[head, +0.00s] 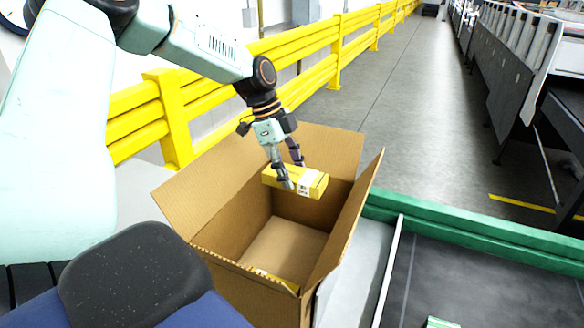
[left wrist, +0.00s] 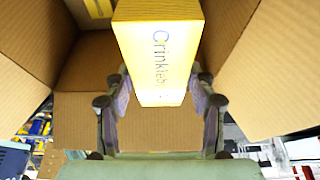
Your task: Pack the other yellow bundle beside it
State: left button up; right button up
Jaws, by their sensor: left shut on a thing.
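My left gripper (head: 287,180) is shut on a yellow bundle (head: 310,184) with a white label, held over the far part of an open cardboard box (head: 232,293). In the left wrist view the held yellow bundle (left wrist: 158,58) fills the space between the fingers (left wrist: 160,105) and shows printed lettering. Another yellow bundle (head: 262,272) lies inside the box at the near wall, mostly hidden by that wall. It also shows in part at the top left of the left wrist view (left wrist: 98,8). My right gripper is not in view.
The box flaps stand open around its mouth. Yellow guard rails (head: 180,120) run behind the box on the left. A green-edged conveyor (head: 480,233) with a dark belt lies to the right. The box floor has bare room in the middle.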

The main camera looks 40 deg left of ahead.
pick_arm(q)
jog(key=shift+f, duration=0.55)
notch_tip(320, 180, down, 3)
jog(key=shift+a+r+b, duration=0.15)
jog(key=shift+r+b, duration=0.05)
jog(key=shift+b, duration=0.75)
jog(key=shift+f+b, duration=0.4)
jog(key=shift+f, duration=0.2)
jog(key=o, duration=1)
jog(key=shift+w, duration=0.1)
jog(key=o, duration=0.3)
